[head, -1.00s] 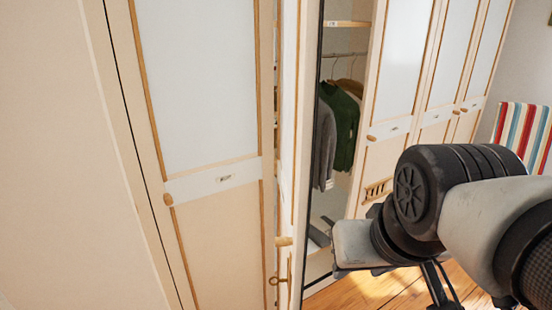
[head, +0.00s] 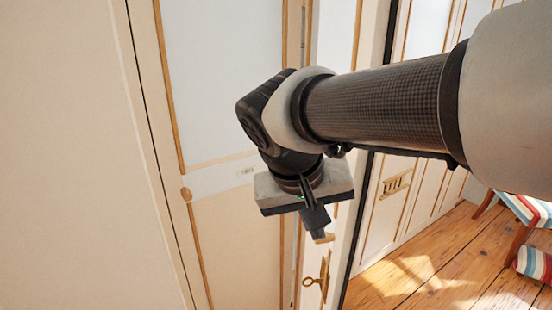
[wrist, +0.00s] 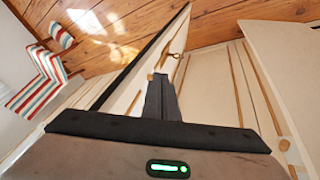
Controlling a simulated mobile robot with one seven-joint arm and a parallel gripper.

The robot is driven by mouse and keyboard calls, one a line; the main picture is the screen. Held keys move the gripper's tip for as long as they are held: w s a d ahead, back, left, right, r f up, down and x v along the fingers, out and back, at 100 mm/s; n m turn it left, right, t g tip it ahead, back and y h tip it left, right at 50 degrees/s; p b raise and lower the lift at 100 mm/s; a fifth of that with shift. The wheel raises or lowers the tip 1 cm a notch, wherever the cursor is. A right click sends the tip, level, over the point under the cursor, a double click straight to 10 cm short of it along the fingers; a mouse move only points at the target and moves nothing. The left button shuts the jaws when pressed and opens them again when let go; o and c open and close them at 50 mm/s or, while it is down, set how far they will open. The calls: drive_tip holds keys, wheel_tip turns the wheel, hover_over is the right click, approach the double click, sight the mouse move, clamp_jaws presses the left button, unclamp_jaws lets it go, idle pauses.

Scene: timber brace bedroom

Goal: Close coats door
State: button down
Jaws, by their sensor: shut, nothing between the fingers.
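The coats door (head: 333,30) is a tall cream panel with wood trim, standing out from the wardrobe front. A small wooden knob (head: 325,238) and a key in a brass lock plate (head: 318,281) are on it. My gripper (head: 318,228) is shut and empty, pointing down in front of the door close to the knob; I cannot tell whether it touches. In the wrist view the shut fingers (wrist: 160,92) overlap the door (wrist: 172,52), which stands out at an angle with a dark edge. My arm hides much of the door and the wardrobe opening.
A closed cream wardrobe door (head: 225,90) with a small knob is on the left. Another wardrobe door (head: 390,215) with a slatted vent is on the right. A striped chair (head: 533,212) stands at the right. The wooden floor (head: 425,270) between is clear.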

drive_tip(key=w+a+f+t+h+b, duration=0.1)
drive_tip(key=w+a+f+h+b, duration=0.2)
drive_tip(key=w+a, duration=0.45)
drive_tip(key=s+d+x, duration=0.1)
drive_tip(key=x, duration=1)
drive_tip(key=shift+s+d+y, duration=0.3)
drive_tip(key=shift+s+d, duration=0.05)
